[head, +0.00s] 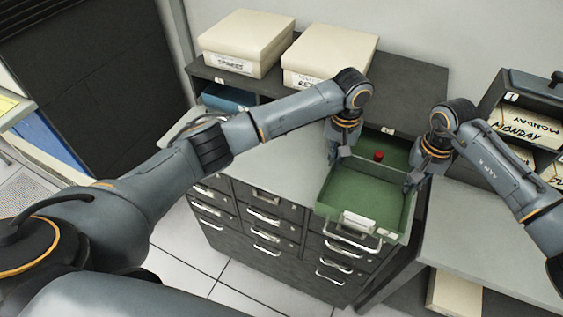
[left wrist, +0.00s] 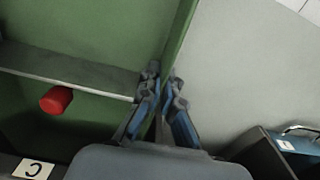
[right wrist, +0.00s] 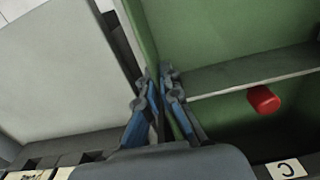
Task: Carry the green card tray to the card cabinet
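The green card tray (head: 362,195) sits over the right part of the grey top of the card cabinet (head: 262,215), with its labelled front near the cabinet's front edge. I cannot tell whether it rests on the top or hangs just above it. My left gripper (head: 338,160) is shut on the tray's left wall, and the wall shows between its fingers in the left wrist view (left wrist: 162,95). My right gripper (head: 412,182) is shut on the tray's right wall, also seen in the right wrist view (right wrist: 158,95). The tray looks empty.
Cream boxes (head: 245,42) stand on the dark shelf behind. A "Monday" card rack (head: 530,125) is at the right, above a grey table (head: 485,230). The cabinet top's left part is clear.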

